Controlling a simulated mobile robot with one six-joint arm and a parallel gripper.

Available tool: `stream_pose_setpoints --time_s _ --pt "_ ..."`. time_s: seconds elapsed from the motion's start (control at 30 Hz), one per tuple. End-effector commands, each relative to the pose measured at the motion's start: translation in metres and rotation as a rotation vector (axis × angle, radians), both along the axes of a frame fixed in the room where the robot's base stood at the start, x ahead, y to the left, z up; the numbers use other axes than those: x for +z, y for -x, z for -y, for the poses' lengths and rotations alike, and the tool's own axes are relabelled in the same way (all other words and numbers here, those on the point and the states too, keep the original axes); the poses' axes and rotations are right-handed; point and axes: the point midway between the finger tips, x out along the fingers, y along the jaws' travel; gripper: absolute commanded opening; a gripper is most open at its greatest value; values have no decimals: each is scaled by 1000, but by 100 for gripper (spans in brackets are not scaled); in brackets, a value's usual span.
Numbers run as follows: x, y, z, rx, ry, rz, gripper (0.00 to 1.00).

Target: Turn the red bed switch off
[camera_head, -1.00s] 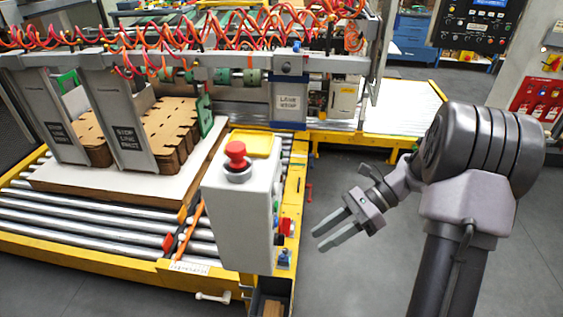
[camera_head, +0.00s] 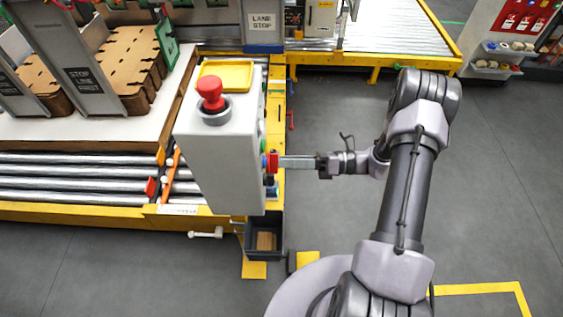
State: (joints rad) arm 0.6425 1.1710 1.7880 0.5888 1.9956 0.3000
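A grey control box (camera_head: 218,160) stands at the edge of the yellow roller bed. A red switch (camera_head: 272,162) sits on its right side face, with other coloured controls close by. My gripper (camera_head: 284,162) points left, level with the red switch, its fingertips at or very near it. I cannot tell whether they touch. The fingers overlap in this view, so their opening is hidden. The switch's front and its setting cannot be made out.
Rollers (camera_head: 80,187) and cardboard stacks (camera_head: 135,62) lie left. Grey floor is open to the right.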

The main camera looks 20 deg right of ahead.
Motion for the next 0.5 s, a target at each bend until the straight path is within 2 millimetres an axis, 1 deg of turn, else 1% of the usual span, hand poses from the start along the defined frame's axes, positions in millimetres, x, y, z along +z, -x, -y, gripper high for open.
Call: stream_pose_setpoints --time_s 0.03,0.13,0.27,0.43,0.47,0.5 --pt "-1 -2 -7 3 0 0 36" --pt "-1 -5 -16 1 0 0 36" --pt "0 -7 -20 1 1 1 36" --pt "0 -7 -20 1 1 1 36" --pt "0 -7 -20 1 1 1 34" --pt "0 -7 -20 1 1 1 27"
